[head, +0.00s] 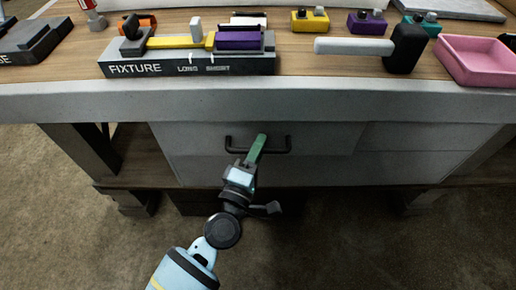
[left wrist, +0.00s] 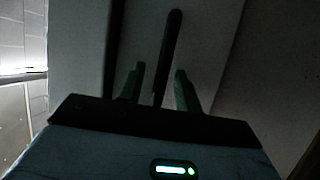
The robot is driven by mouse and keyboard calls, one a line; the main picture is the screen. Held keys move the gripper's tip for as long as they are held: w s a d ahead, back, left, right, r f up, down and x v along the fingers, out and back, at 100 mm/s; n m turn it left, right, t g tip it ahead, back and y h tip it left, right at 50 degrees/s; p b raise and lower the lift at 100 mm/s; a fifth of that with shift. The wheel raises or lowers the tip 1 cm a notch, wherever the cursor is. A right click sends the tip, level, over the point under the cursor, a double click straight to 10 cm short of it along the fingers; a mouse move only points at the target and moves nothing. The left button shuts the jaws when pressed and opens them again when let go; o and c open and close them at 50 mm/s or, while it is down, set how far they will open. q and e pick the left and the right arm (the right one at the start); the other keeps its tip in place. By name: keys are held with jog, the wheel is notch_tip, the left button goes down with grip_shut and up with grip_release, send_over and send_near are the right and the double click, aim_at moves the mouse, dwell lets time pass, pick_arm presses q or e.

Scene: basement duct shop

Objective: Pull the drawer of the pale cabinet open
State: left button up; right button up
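The pale cabinet's drawer (head: 200,140) is under the workbench top and looks closed, its front about flush with the panel beside it. Its dark bar handle (head: 280,152) runs level across the front. My left gripper (head: 258,143) reaches up to the handle, its green fingers covering part of the bar. In the left wrist view the handle bar (left wrist: 170,50) runs between the two spread fingers of the left gripper (left wrist: 159,75), with a gap on each side. The left gripper is open, and I cannot tell how deep the bar sits. My right gripper is not in view.
The bench top (head: 300,97) overhangs the drawer. On it are a dark fixture (head: 190,66) with coloured pieces, a mallet (head: 405,48), a pink tray (head: 470,80) and several small coloured blocks. A wooden lower shelf (head: 140,165) lies below. The floor in front looks clear.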

pick_arm(q)
jog(key=shift+c, duration=0.3)
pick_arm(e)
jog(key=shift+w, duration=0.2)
pick_arm(q)
grip_shut()
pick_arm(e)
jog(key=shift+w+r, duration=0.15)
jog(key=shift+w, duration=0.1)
